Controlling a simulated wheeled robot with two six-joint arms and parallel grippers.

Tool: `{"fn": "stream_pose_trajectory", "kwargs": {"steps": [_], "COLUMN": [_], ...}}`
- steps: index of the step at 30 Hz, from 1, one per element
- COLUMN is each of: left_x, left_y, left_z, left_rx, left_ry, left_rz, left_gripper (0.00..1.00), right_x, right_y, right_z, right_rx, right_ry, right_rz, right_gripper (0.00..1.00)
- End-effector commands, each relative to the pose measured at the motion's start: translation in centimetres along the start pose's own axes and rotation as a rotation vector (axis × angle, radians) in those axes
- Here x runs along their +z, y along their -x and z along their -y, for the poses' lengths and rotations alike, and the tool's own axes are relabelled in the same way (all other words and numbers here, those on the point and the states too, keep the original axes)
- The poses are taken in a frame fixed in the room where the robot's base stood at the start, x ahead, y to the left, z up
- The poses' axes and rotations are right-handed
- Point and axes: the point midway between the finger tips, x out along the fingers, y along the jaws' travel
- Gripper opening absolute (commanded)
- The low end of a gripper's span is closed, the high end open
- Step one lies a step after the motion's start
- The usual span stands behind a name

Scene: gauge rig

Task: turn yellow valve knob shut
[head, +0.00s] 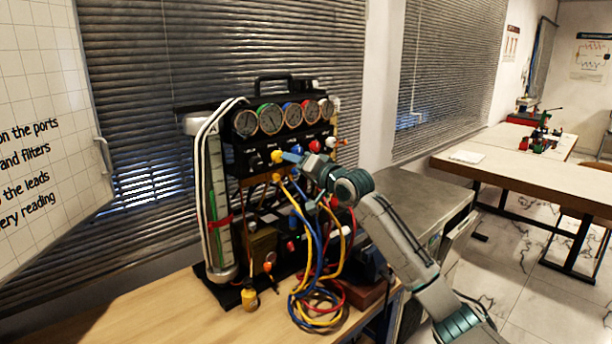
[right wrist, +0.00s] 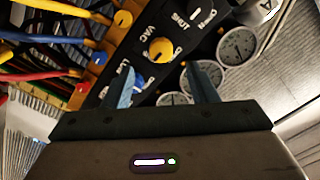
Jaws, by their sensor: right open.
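The yellow valve knob (head: 277,156) is on the black front panel of the gauge rig, below the row of round gauges. My right gripper (head: 291,157) is in front of the panel at the knob. In the right wrist view its two blue fingers (right wrist: 163,76) are open and apart, with the knob just beyond the tips, roughly between them. Nothing is held. My left gripper is not in view.
A blue knob (right wrist: 137,84) is partly behind the left finger. Gauges (right wrist: 236,46) are close to the right finger. Yellow, blue and red hoses (head: 318,250) hang from the ports below. A yellow port fitting (right wrist: 122,19) is near the knob. A tall clear cylinder (head: 217,200) stands left.

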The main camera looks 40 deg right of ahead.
Motion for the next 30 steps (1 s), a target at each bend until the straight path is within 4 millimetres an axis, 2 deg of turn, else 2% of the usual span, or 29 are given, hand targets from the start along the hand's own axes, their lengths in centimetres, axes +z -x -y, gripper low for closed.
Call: {"fn": "stream_pose_trajectory", "kwargs": {"steps": [3, 10, 30], "left_x": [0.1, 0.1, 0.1], "left_y": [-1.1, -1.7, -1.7], "left_z": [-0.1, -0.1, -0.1], "left_rx": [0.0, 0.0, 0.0], "left_ry": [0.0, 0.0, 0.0], "left_rz": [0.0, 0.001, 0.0], "left_gripper": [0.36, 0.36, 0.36], "right_x": [0.2, 0.1, 0.1], "right_y": [1.9, 3.7, 4.0], "right_z": [-0.2, -0.1, 0.1], "right_rx": [0.0, 0.0, -0.001], "right_ry": [0.005, 0.001, -0.001], "right_rz": [0.001, 0.0, 0.002], "right_gripper": [0.52, 0.52, 0.52]}}
